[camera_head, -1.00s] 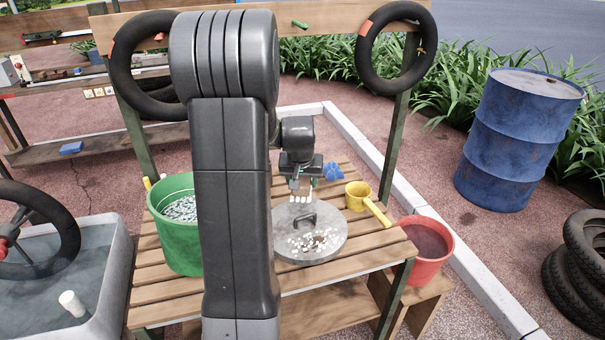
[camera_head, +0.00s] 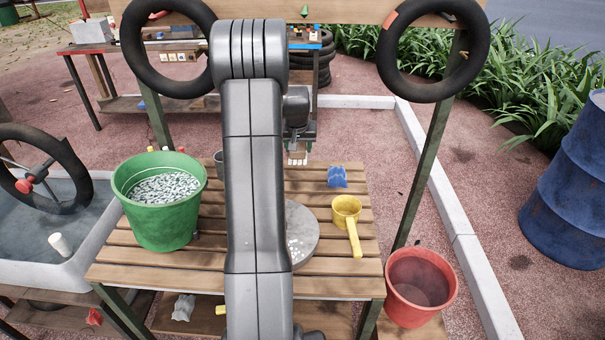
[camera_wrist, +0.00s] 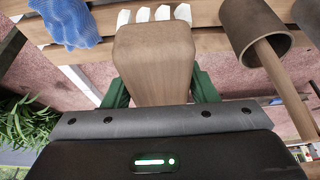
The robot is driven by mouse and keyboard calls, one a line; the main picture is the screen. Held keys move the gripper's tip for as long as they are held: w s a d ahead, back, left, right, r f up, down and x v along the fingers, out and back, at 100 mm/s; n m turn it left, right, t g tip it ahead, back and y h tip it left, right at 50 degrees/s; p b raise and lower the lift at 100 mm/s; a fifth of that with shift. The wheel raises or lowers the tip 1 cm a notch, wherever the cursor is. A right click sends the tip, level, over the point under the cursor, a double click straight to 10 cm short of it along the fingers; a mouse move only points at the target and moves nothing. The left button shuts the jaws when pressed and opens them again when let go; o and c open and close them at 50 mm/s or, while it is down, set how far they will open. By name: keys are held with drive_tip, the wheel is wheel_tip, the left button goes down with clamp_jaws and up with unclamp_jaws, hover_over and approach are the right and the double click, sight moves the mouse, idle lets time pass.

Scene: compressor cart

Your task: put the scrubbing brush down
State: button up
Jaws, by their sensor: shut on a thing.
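The scrubbing brush (camera_wrist: 152,65) has a wooden block body with white bristle tufts at its far end, and it fills the middle of the wrist view. My gripper (camera_wrist: 155,90) is shut on it, with green fingers on both sides of the wood. In the head view my gripper (camera_head: 298,150) is at the back edge of the slatted wooden table (camera_head: 325,265), right of my arm. The brush's white bristles (camera_head: 298,160) show just below it, pointing down. Whether the bristles touch the slats cannot be told.
A blue cloth-like thing (camera_head: 337,176), a yellow scoop (camera_head: 346,210) and a grey round lid (camera_head: 303,232), partly behind my arm, are on the table. A green bucket (camera_head: 160,228) stands left, a red bucket (camera_head: 420,287) right. A brown cup with a handle (camera_wrist: 252,28) shows in the wrist view.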

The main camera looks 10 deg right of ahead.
sight(298, 174)
wheel_tip(298, 174, down, 9)
drive_tip(key=shift+a+f+p, duration=0.1)
drive_tip(key=shift+p, duration=0.2)
drive_tip(key=shift+f, duration=0.15)
drive_tip(key=o, duration=0.9)
drive_tip(key=shift+r, duration=0.4)
drive_tip(key=v, duration=1.1)
drive_tip(key=shift+s+a+r+b, duration=0.1)
drive_tip(key=shift+s+r+b, duration=0.05)
drive_tip(key=shift+r+b, duration=0.2)
drive_tip(key=shift+f, duration=0.1)
